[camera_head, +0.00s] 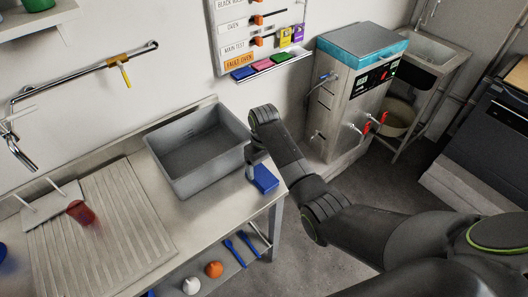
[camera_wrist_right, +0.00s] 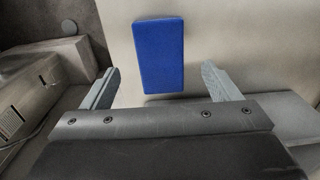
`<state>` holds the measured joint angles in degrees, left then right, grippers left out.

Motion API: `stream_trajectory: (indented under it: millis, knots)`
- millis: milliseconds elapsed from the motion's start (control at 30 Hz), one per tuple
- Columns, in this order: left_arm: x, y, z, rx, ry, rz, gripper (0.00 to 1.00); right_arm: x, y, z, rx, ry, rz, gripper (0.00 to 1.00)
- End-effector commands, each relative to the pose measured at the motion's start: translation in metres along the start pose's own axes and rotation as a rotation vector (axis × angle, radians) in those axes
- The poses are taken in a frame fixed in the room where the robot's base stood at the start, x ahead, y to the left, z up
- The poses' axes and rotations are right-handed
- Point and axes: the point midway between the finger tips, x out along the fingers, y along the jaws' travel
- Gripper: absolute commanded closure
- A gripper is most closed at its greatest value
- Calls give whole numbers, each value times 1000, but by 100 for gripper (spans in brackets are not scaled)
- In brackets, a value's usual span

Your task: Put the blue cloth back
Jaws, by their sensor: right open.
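A blue cloth (camera_head: 265,179), a small flat block in shape, lies on the right end of the steel counter, beside the grey basin. In the right wrist view the cloth (camera_wrist_right: 160,56) lies ahead of my right gripper (camera_wrist_right: 170,85), in line with the gap between the two grey fingers. My right gripper (camera_head: 254,168) is open and empty, close to the left edge of the cloth in the head view. Whether a finger touches the cloth, I cannot tell. My left gripper is not in view.
A wall ledge (camera_head: 272,67) under the label board holds several coloured flat pieces, including blue, pink and green. The grey basin (camera_head: 190,181) is left of my right gripper. A steel oven (camera_head: 345,105) stands to the right. A red cup (camera_head: 81,213) is on the drainboard.

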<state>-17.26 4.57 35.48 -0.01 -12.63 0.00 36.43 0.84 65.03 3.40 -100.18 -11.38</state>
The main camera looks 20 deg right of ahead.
Motion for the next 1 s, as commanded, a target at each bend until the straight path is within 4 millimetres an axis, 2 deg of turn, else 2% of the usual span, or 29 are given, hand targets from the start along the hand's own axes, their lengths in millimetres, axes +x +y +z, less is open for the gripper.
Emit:
stream_trajectory:
  millis: [200,400,1000]
  knots:
    - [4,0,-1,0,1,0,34,-45,0,-1,1,4,1,17]
    - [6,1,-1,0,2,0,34,-66,0,0,1,0,0,17]
    - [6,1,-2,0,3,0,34,-69,0,1,2,0,0,17]
